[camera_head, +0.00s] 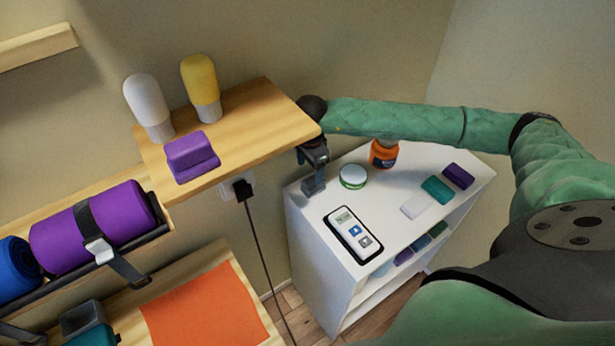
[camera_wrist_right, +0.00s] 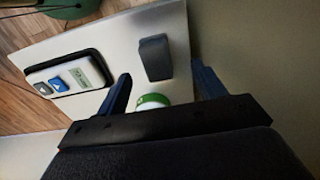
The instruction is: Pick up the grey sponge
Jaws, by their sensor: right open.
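The grey sponge (camera_wrist_right: 155,58) is a dark grey block on the white cabinet top (camera_wrist_right: 110,35). In the right wrist view it appears between the tips of my open right gripper (camera_wrist_right: 160,70), apart from both fingers. In the head view my right gripper (camera_head: 313,182) points down over the left end of the cabinet (camera_head: 305,235). There I cannot clearly tell the sponge from the fingers. The jaws hold nothing. My left gripper is out of view.
A green-and-white round tin (camera_head: 353,176) is close beside the right gripper. An orange bottle (camera_head: 383,154), a handheld device (camera_head: 353,235), and white (camera_head: 413,206), teal (camera_head: 437,190) and purple (camera_head: 458,176) blocks share the cabinet top. A wooden shelf (camera_head: 255,105) is close left.

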